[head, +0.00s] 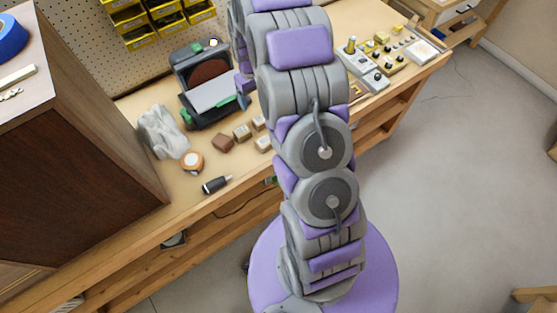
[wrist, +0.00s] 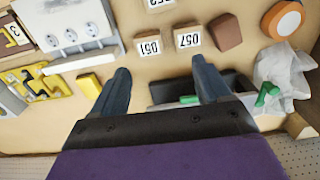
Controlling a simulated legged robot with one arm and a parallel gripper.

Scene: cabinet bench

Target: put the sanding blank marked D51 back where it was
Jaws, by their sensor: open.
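The sanding blank marked D51 (wrist: 148,47) is a small wooden block with a white label. It rests on the bench, just beyond and between my fingertips in the wrist view. A similar block, apparently marked D57 (wrist: 187,40), sits close beside it on the right. A third labelled block (wrist: 160,4) is cut off at the top edge, its mark hard to read. My gripper (wrist: 160,68) is open and empty. In the head view the labelled blocks (head: 242,131) show beside my arm, which hides my gripper.
A plain brown block (wrist: 225,32), a tape roll (head: 192,161) and a crumpled bag (head: 163,132) are nearby. A belt or disc sander (head: 208,85) stands behind the blocks. A dark marker-like tool (head: 216,185) lies near the front edge. A brown cabinet (head: 85,160) blocks the left.

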